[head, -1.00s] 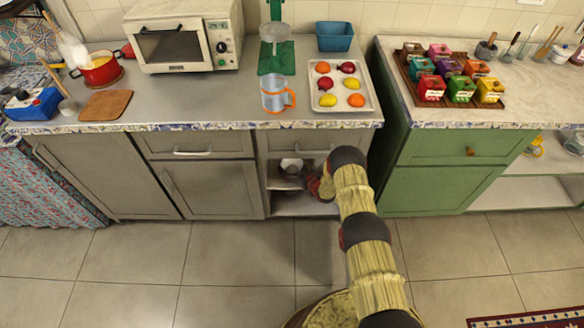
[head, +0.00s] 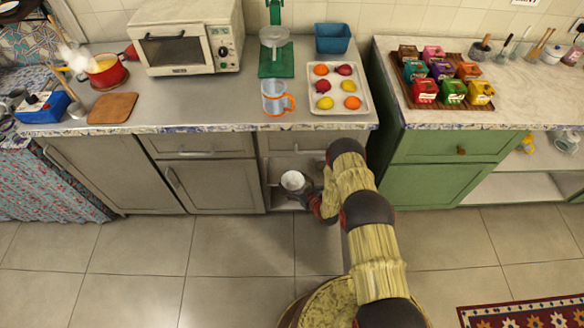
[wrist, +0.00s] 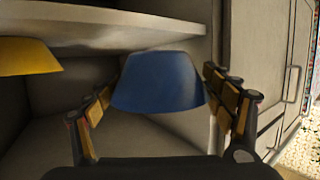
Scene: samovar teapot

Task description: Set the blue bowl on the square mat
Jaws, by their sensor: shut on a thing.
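The blue bowl (wrist: 158,82) is between the two fingers of my gripper (wrist: 158,88) in the wrist view, wide end down in the picture. The fingers are closed against its sides. In the head view my gripper (head: 308,196) is low at the open cupboard, with a pale round bowl shape (head: 293,181) at its tip; its blue outside is not clear there. A flat brown square mat (head: 112,108) lies on the left counter, bare, in front of the red pot.
A yellow bowl (wrist: 28,56) shows at the left beside a shelf (wrist: 120,30) in the wrist view. On the counter stand an oven (head: 185,40), a clear jug (head: 275,98) and a fruit tray (head: 318,108). The red pot (head: 104,72) is close behind the mat.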

